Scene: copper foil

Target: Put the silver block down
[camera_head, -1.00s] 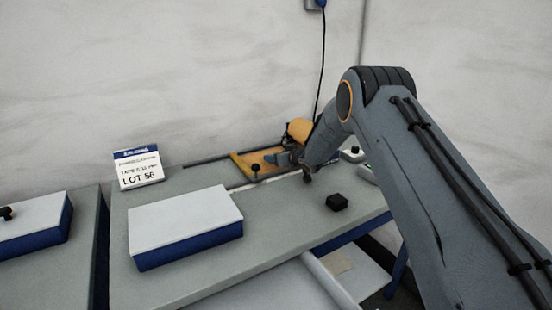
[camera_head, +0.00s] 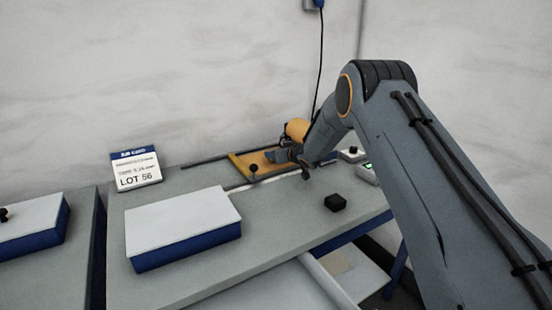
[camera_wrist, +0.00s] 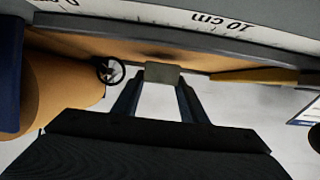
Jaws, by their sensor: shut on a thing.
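The silver block (camera_wrist: 162,73) shows in the wrist view as a small grey block between the fingertips. My gripper (camera_wrist: 160,88) is shut on it, with one dark finger at each side. Behind the block lies a brown wooden surface with a grey strip. I cannot tell whether the block touches that surface. In the head view my gripper (camera_head: 284,156) is low over the wooden board (camera_head: 241,164) at the back of the bench, and the block cannot be made out there.
A black knob (camera_head: 254,168) stands on the board. A yellow rounded thing (camera_head: 297,129) is close behind my gripper. A black block (camera_head: 336,203) lies on the bench (camera_head: 275,215) in front. A white-topped blue box (camera_head: 185,225) and a LOT 56 sign (camera_head: 136,168) are left.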

